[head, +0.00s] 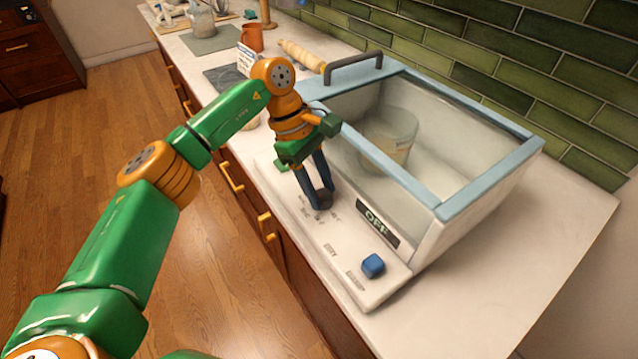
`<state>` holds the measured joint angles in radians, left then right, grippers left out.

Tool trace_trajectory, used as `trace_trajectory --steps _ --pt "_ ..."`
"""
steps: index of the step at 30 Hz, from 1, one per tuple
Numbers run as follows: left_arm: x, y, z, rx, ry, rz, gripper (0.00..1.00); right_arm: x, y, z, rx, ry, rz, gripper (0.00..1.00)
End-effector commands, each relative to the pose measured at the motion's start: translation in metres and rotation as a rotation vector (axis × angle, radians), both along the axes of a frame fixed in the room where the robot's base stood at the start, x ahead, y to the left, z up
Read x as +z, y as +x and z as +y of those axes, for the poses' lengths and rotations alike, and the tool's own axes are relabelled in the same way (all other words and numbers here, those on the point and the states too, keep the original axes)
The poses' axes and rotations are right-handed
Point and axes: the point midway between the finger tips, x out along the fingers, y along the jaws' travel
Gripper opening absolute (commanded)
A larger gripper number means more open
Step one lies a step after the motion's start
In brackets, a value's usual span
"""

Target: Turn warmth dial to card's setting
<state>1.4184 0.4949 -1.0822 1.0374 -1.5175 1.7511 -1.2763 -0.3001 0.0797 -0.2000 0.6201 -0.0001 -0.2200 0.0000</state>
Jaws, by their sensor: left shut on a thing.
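A blue-framed clear box (490,190) stands on the counter with a pale control panel (340,262) along its front. My left gripper (319,197) points down at the panel and is shut on a dark round dial (323,202). The fingers cover part of the dial, so its pointer is not clear. Small marks ring the dial, too small to read. A display (377,224) on the panel reads OFF. A white card (246,58) with print stands farther back, partly behind my left wrist; its text is not legible. My right gripper is not in view.
A blue knob (373,265) sits at the panel's right end. A clear tub (389,140) is inside the box. The counter right of the box is bare.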

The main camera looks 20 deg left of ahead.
Motion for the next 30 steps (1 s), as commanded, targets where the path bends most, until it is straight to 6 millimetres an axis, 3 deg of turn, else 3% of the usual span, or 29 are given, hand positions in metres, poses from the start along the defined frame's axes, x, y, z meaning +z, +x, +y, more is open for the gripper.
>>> trace_trajectory --steps 14,15,18,30 --pt "-0.0024 -0.0012 -0.0002 -0.016 0.003 0.006 0.00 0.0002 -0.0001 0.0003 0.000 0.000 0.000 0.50" --pt "-0.0024 -0.0013 -0.0001 -0.016 0.003 0.006 0.51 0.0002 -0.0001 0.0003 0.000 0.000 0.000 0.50" --pt "-0.0021 -0.0011 -0.0001 -0.015 0.002 0.005 0.76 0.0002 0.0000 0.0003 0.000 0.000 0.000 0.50" --pt "-0.0009 -0.0003 0.0000 -0.012 0.001 0.001 0.76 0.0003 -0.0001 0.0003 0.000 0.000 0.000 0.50"
